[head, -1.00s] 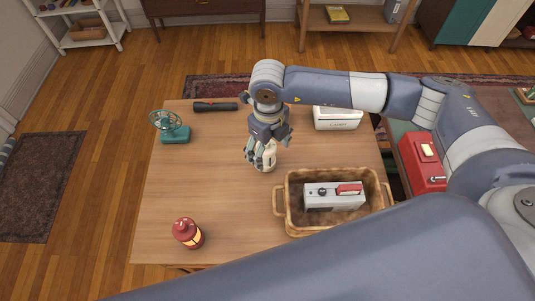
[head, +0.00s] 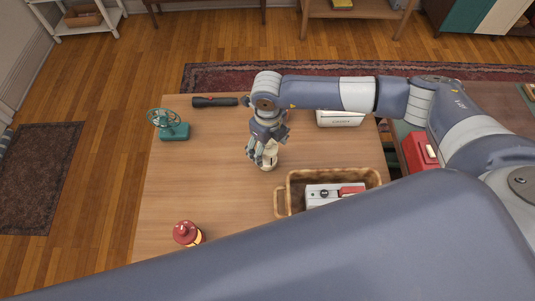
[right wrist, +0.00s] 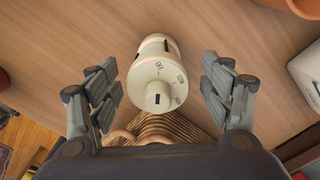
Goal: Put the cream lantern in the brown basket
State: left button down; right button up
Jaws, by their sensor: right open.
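The cream lantern (head: 269,162) stands on the table, mostly hidden by my right gripper in the head view. In the right wrist view the lantern (right wrist: 155,78) shows its round end with a dark slot and lettering, between the two fingers. My right gripper (head: 264,154) is open around the lantern, with a gap on both sides in the wrist view (right wrist: 160,70). The brown basket (head: 281,203) is to the right and nearer, partly covered by an arm link. A grey-white device with a red part (head: 333,191) lies in the basket. My left gripper is out of view.
A red lantern (head: 187,233) stands at the near left of the table. A green fan (head: 169,126) and a black flashlight (head: 214,101) are at the far left. A white box (head: 340,118) stands at the far right. The table's left-middle (head: 205,180) is clear.

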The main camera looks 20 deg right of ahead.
notch_tip(320, 180, down, 4)
jog(key=shift+s+a+r+p, duration=0.1)
jog(key=shift+r+p, duration=0.1)
jog(key=shift+p, duration=0.3)
jog(key=shift+f, duration=0.45)
jog(key=c, duration=1.5)
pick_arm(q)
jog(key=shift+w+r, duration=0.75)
pick_arm(e)
jog(key=shift+r, duration=0.1)
